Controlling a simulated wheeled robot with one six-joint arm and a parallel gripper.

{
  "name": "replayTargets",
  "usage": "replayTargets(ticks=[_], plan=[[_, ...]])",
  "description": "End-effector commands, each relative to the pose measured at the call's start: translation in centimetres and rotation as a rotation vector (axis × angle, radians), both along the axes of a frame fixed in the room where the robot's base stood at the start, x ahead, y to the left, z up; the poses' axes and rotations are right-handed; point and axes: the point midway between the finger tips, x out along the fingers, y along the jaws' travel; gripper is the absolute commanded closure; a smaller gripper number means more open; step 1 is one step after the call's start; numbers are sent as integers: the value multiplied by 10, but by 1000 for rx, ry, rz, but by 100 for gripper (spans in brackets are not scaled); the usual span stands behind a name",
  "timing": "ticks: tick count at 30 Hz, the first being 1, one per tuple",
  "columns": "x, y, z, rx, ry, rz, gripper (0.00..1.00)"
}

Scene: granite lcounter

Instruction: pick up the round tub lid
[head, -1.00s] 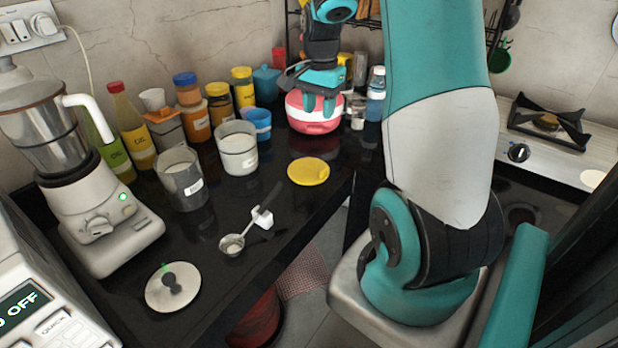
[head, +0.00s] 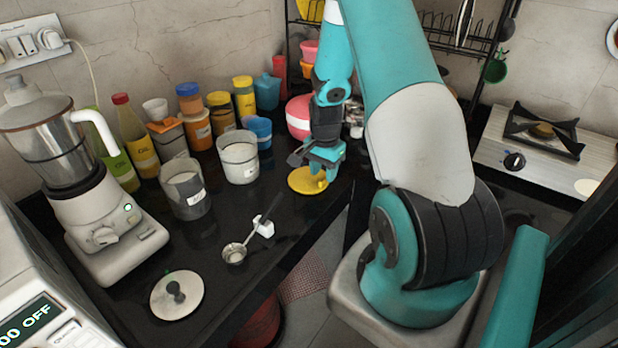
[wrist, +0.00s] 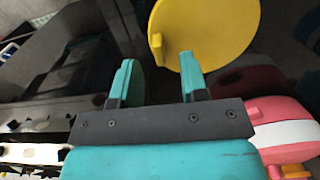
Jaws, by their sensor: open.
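The round tub lid (head: 300,181) is a flat yellow disc lying on the black counter near its edge. In the wrist view the lid (wrist: 222,30) shows at the top, with a small raised yellow tab on its near left side. My gripper (head: 319,172) is over the lid's right part in the head view and hides some of it. In the wrist view my gripper (wrist: 158,82) has its two teal fingers apart with nothing between them. The right finger's tip is close to the lid's tab; I cannot tell whether they touch.
A red and white round tub (head: 299,117) stands behind my gripper and also shows in the wrist view (wrist: 290,130). A blue cup (head: 259,132) and a glass jar (head: 239,163) stand left of the lid.

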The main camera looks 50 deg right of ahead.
Motion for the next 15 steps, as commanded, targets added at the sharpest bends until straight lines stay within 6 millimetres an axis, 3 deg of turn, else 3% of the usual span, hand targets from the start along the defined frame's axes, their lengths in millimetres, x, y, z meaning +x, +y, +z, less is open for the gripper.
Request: replayTargets(ticks=[5, 12, 13, 15], plan=[[-1, 0, -20, 1, 1, 0, 60], [0, 0, -23, -1, -1, 0, 60], [0, 0, -23, -1, -1, 0, 62], [0, 0, -23, -1, -1, 0, 78]])
